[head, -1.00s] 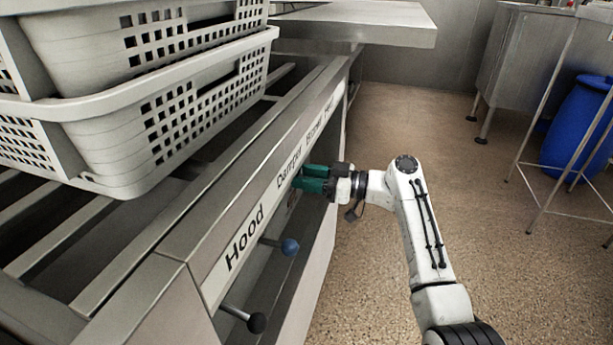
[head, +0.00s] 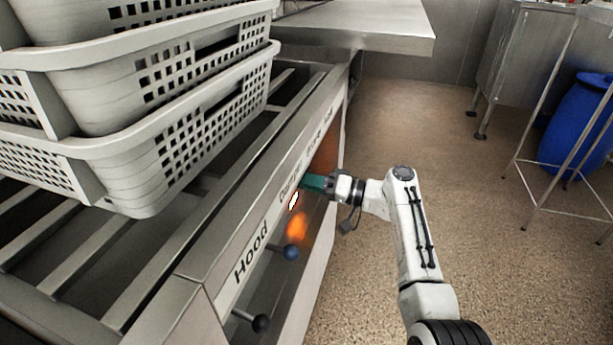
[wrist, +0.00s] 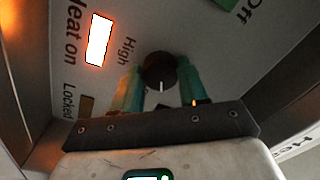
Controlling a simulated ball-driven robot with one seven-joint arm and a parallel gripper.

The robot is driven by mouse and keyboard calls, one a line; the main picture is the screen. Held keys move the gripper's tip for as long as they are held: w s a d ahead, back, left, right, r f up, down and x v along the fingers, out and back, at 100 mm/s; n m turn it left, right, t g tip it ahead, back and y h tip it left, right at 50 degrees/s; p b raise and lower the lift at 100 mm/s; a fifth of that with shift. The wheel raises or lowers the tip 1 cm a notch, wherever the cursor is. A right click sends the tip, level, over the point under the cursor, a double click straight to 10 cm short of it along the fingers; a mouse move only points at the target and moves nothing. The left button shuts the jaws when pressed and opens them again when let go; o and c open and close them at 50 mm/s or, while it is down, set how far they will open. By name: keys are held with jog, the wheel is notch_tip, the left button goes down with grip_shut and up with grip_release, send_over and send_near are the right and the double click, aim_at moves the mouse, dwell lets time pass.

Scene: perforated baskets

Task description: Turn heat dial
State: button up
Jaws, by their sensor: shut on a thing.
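The heat dial (wrist: 158,70) is a dark round knob with a pale pointer line, set on a metal panel in the wrist view. The word "High" is printed to its left. My gripper (wrist: 158,82) has its green fingers on both sides of the dial, shut on it. A lit rectangular lamp (wrist: 99,39) glows white-orange beside the words "Heat on". In the head view my gripper (head: 312,182) reaches the front panel under the rail, and the dial is hidden. The lit lamp (head: 294,201) also shows there.
Stacked grey perforated baskets (head: 150,150) stand on the slatted rack at left. A blue-knobbed lever (head: 291,252) and a black-knobbed lever (head: 261,323) stick out below the "Hood" label. The speckled floor (head: 460,240) at right is clear near my arm.

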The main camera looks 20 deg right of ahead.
jog(key=m+p, duration=0.2)
jog(key=m, duration=0.3)
jog(key=shift+t+p, duration=0.3)
jog(key=shift+m, duration=0.3)
jog(key=o, duration=1.1)
jog(key=shift+c, duration=0.2)
jog(key=r+p+v, duration=0.1)
jog(key=p+v, duration=0.1)
jog(key=v, duration=0.8)
jog(key=shift+s+d+f, duration=0.3)
jog(key=shift+d+f, duration=0.05)
jog(key=shift+f, duration=0.1)
